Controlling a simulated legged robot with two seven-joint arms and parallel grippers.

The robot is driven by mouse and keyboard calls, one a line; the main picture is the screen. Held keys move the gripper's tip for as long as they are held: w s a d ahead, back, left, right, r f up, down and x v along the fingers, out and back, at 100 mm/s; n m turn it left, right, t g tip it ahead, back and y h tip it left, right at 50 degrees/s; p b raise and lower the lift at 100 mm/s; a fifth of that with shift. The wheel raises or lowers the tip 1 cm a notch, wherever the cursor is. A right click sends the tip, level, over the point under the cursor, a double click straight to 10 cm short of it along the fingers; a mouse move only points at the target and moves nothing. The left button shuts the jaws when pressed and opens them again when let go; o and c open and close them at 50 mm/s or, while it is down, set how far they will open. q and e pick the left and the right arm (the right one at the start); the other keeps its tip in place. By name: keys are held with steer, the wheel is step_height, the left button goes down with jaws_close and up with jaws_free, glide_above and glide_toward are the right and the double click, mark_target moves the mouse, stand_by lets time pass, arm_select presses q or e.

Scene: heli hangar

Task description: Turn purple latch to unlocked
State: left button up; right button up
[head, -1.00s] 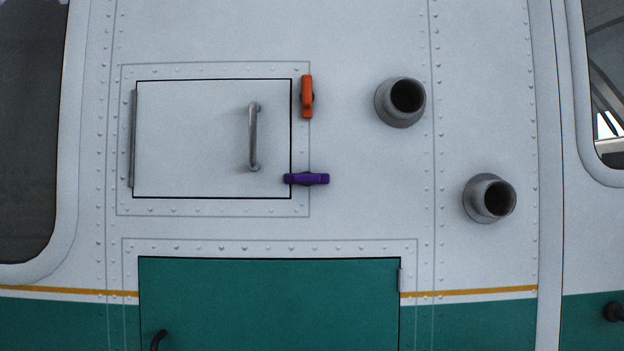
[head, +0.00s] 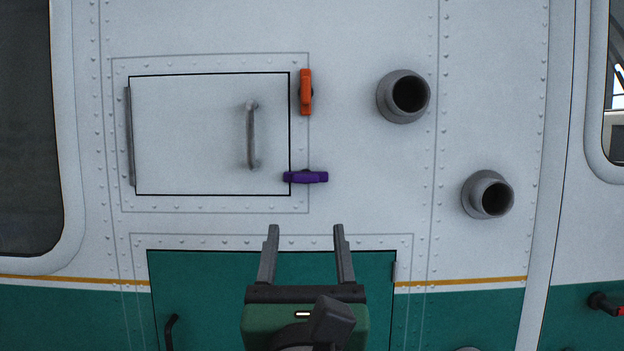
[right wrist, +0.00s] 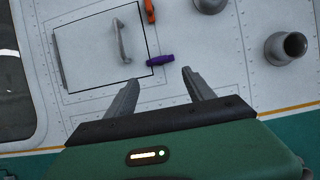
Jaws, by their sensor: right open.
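The purple latch (head: 306,177) lies horizontal at the lower right edge of the white hatch door (head: 190,135), its left end overlapping the door. It also shows in the right wrist view (right wrist: 160,60), ahead of the fingers. My right gripper (head: 306,230) is open and empty, below the latch in the head view and not touching it. In the right wrist view its two fingers (right wrist: 155,85) are spread, with the latch beyond their tips. My left gripper is not in view.
An orange latch (head: 306,92) stands vertical above the purple one, beside the door. A grey handle (head: 252,136) is on the door. Two grey pipe stubs (head: 405,95) (head: 489,195) stick out of the wall at right. A green lower door (head: 210,290) lies behind my gripper.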

mark_target(306, 182)
steer(key=p+x, duration=0.3)
steer(key=x, duration=0.3)
steer(key=p+x, duration=0.3)
steer(key=x, duration=0.3)
steer(key=shift+w+a+r, duration=0.1)
steer(key=shift+w+a, duration=0.1)
steer(key=shift+w, duration=0.05)
steer(key=shift+w+p, duration=0.35)
steer(key=shift+w, duration=0.15)
steer(key=shift+s+d, duration=0.1)
jaws_close()
